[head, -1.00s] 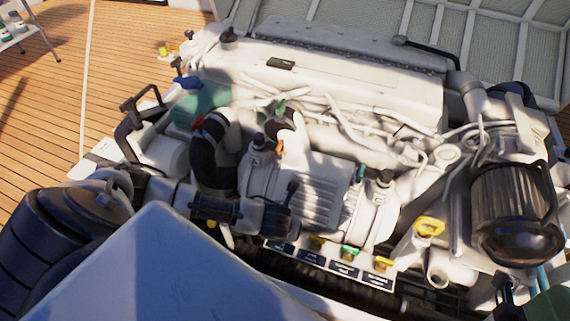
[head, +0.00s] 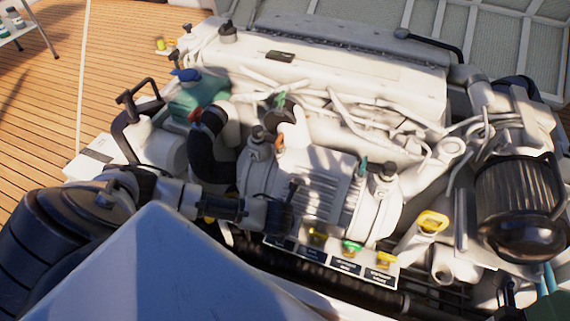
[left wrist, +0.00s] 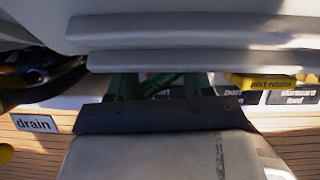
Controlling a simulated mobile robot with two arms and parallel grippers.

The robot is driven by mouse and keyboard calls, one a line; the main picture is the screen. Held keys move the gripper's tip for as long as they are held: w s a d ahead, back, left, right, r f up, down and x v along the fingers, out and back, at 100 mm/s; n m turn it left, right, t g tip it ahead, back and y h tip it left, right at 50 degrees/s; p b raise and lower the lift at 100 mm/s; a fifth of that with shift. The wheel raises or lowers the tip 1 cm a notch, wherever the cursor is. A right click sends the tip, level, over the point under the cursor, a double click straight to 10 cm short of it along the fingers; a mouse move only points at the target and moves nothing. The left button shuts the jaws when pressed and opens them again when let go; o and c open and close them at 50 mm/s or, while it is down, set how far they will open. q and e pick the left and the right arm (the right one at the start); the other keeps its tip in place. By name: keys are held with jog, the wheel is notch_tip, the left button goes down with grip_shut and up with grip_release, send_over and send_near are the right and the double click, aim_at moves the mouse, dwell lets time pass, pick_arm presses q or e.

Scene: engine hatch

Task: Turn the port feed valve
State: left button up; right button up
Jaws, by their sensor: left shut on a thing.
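A row of valves with small label plates runs along the front of the engine. My left gripper (head: 280,216) reaches in from the left to the left end of this row. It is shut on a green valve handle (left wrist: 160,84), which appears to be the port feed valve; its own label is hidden. The left wrist view shows the handle partly covered by my gripper's dark plate. To its right is a yellow handle (left wrist: 268,82) by the "port return" label, then a "starboard feed" label (left wrist: 293,96). A "drain" label (left wrist: 36,125) is on the left. My right gripper is not seen.
The white engine (head: 345,85) fills the middle of the head view. Several other valves, including a green one (head: 351,247) and a yellow one (head: 386,259), stand close to my gripper's right. A dark ribbed filter (head: 520,205) is at the right. Hoses crowd the left.

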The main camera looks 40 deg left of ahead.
pick_arm(q)
jog(key=shift+r+n+p, duration=0.2)
jog(key=shift+n+p, duration=0.3)
jog(key=shift+p, duration=0.75)
jog(key=shift+f, duration=0.2)
jog(key=o, duration=0.9)
jog(key=shift+r, duration=0.1)
